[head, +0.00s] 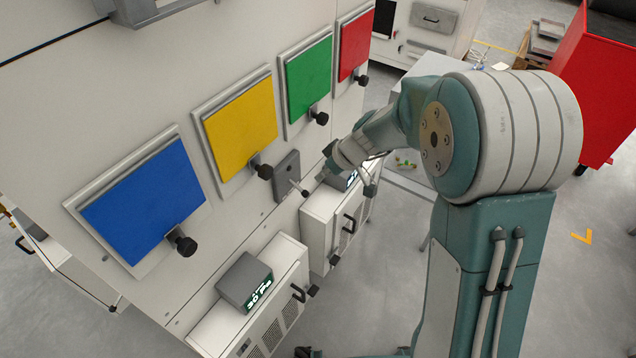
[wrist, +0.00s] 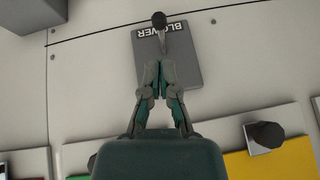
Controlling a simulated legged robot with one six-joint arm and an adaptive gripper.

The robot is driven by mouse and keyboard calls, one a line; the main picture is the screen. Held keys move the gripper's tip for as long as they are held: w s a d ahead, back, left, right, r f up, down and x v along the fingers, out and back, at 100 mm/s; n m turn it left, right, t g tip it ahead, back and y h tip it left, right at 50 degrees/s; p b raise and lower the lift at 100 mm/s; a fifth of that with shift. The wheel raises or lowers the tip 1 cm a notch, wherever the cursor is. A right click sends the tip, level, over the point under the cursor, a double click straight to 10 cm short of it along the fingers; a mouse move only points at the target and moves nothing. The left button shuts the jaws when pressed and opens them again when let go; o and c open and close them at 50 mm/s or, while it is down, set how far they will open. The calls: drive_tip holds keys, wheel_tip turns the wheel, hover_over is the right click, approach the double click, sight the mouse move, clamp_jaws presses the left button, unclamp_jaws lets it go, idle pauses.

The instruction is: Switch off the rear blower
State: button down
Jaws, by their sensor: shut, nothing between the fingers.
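A grey blower switch box (head: 287,170) is on the pale cabinet wall, right of the yellow panel. Its lever, with a dark knob (head: 304,193), sticks out toward lower right. In the wrist view the box (wrist: 187,67) reads "BLOWER" upside down, and the lever knob (wrist: 158,19) is at the top. No front or rear marking is readable. My gripper (head: 320,177) is just right of the lever in the head view. In the wrist view my gripper (wrist: 158,70) is shut and empty, its tips overlapping the box below the lever; contact cannot be told.
Blue (head: 145,202), yellow (head: 240,125), green (head: 309,78) and red (head: 355,43) panels with black knobs line the wall. Below are white cabinets (head: 262,318) and a grey display box (head: 244,282). A red cart (head: 590,90) stands far right. Grey floor is clear at right.

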drive_tip(key=shift+s+d+r, duration=1.2)
drive_tip(key=shift+s+d, duration=0.85)
drive_tip(key=shift+d, duration=2.4)
drive_tip(key=s+d+r+m+t+h, duration=0.1)
drive_tip(key=s+d+r+m+h, duration=0.1)
drive_tip(key=s+r, duration=0.3)
drive_tip(key=s+d+r+m+t+h, duration=0.1)
drive_tip(key=s+d+r+m+h, duration=0.1)
drive_tip(key=s+r+m, duration=0.3)
drive_tip(key=s+d+r+m+t+h, duration=0.1)
drive_tip(key=s+d+r+m+h, duration=0.1)
drive_tip(key=s, duration=1)
wheel_tip(320, 180, up, 3)
drive_tip(key=shift+f+m, duration=0.1)
drive_tip(key=shift+m, duration=0.6)
drive_tip(key=shift+a, duration=0.1)
